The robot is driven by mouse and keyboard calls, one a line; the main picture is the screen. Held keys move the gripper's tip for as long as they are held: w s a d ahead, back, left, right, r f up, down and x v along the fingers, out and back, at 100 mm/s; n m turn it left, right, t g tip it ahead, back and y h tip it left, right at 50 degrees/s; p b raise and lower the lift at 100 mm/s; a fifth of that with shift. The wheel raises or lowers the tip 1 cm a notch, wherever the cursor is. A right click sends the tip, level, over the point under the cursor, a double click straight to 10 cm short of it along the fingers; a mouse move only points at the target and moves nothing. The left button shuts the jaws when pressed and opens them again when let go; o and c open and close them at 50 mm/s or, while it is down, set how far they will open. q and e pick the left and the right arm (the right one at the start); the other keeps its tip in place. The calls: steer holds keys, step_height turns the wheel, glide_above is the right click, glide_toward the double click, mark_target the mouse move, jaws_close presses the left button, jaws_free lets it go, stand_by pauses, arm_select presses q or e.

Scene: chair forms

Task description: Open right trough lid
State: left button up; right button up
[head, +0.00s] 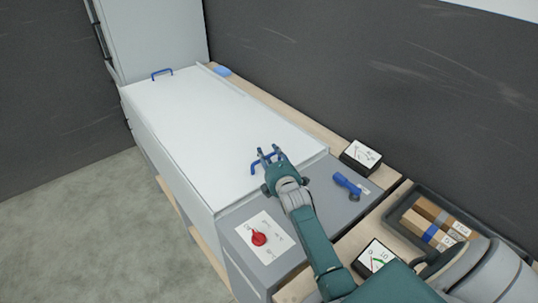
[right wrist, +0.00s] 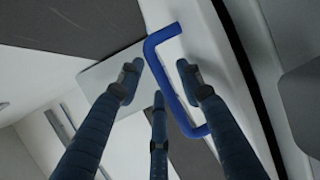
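The long white trough lid (head: 200,115) lies flat and closed over the trough in the head view. A blue handle (head: 256,170) stands near its near end, and a second blue handle (head: 162,72) is at the far end. My right gripper (head: 270,153) is over the near handle. In the right wrist view its dark blue fingers (right wrist: 155,90) are spread apart, with the blue handle (right wrist: 163,75) running between them. The right-hand finger overlaps the bar; I cannot tell whether it touches. My left gripper is not in view.
On the grey top beside the lid are a red knob (head: 259,239) on a white label and a blue lever (head: 347,184). A dark tray (head: 393,217) of brown and blue blocks and two black boxes (head: 347,158) (head: 360,266) stand at right. A dark wall runs behind.

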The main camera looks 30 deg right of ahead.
jaws_close()
